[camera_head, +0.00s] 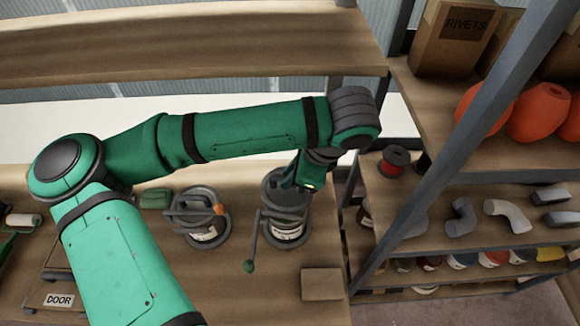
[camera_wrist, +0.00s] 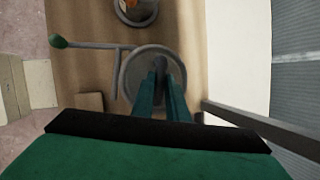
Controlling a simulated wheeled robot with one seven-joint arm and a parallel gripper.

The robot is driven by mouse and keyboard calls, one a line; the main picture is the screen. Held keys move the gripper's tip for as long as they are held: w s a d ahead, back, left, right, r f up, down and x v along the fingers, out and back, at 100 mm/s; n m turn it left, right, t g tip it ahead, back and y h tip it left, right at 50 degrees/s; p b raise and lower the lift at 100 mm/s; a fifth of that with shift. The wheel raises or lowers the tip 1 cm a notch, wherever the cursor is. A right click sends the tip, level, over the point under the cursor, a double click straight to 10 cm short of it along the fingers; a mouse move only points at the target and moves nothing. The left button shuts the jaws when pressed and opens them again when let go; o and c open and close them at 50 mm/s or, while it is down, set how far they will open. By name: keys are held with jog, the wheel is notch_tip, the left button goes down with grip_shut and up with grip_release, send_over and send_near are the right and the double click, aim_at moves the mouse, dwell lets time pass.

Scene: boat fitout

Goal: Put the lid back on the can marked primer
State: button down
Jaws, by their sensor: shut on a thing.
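A can (camera_head: 287,232) with a pale label stands on the wooden bench under my gripper; I cannot read its marking. My gripper (camera_head: 305,184) is right above this can, and its fingers (camera_wrist: 161,88) are shut on the dark upright middle part of a round grey lid (camera_wrist: 142,62). The lid is over the can's top; I cannot tell whether it touches the rim. A second can (camera_head: 203,235) stands to the left, with an orange-tipped item on its top; it shows partly in the wrist view (camera_wrist: 134,12).
A grey rod with a green end (camera_head: 248,266) sticks out beside the can under my gripper. A small wooden block (camera_head: 322,283) lies in front right. A box marked DOOR (camera_head: 59,299) lies at left. Shelves with pipe elbows (camera_head: 508,220) stand at right, past the bench edge.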

aim_at(293, 191)
jog(key=shift+f, duration=3.2)
jog(key=shift+a+f, duration=0.1)
jog(key=shift+f, duration=0.35)
jog(key=c, duration=1.2)
grip_release()
jog(key=shift+r, duration=3.55)
